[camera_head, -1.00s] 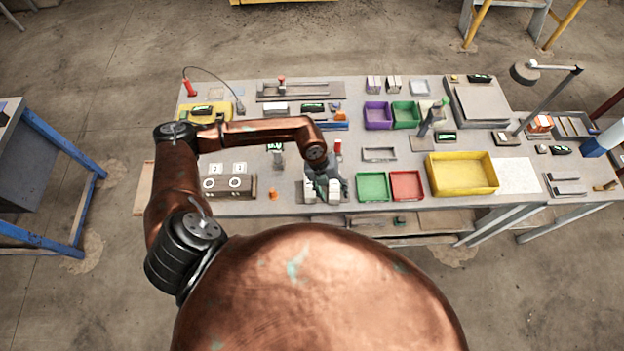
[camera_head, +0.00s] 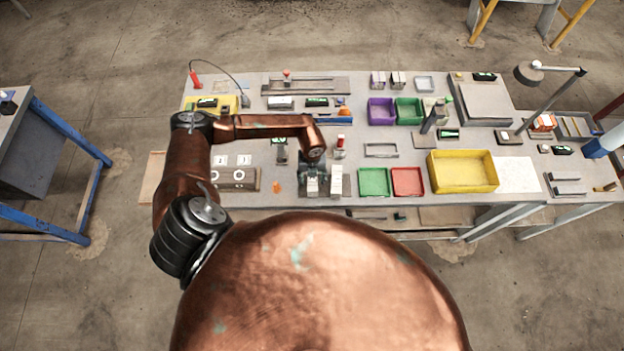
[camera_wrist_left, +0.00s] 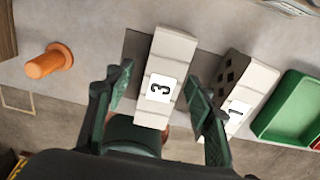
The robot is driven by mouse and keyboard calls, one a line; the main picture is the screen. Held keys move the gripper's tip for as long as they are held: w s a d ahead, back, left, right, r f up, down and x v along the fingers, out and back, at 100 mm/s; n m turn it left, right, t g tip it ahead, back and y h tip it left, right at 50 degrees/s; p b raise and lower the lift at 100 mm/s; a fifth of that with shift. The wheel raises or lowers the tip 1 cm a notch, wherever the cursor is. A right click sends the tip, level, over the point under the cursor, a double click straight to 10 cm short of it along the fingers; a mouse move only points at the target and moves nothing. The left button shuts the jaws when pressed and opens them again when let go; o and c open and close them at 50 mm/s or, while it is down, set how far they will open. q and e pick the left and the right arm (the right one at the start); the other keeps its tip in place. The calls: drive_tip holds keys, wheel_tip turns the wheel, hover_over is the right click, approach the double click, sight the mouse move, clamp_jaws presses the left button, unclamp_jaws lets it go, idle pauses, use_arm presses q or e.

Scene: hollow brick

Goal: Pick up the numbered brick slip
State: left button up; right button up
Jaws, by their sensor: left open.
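A white brick slip with a black 3 on its label (camera_wrist_left: 165,60) lies between the fingers of my left gripper (camera_wrist_left: 158,80) in the left wrist view. The fingers are open on both sides of it, with gaps visible. A second pale brick with a 1 on its label (camera_wrist_left: 250,85) and dark holes in one face stands just right of the right finger. In the head view my left gripper (camera_head: 313,174) is over the left brick of the pair, and the other brick (camera_head: 336,181) is beside it.
A green tray (camera_head: 374,182) and a red tray (camera_head: 407,181) are to the right, then a large yellow tray (camera_head: 462,172). A fixture with two white rings (camera_head: 235,180) is on the left. The table's front edge is close.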

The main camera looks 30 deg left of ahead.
use_arm(q)
clamp_jaws()
idle(0.6)
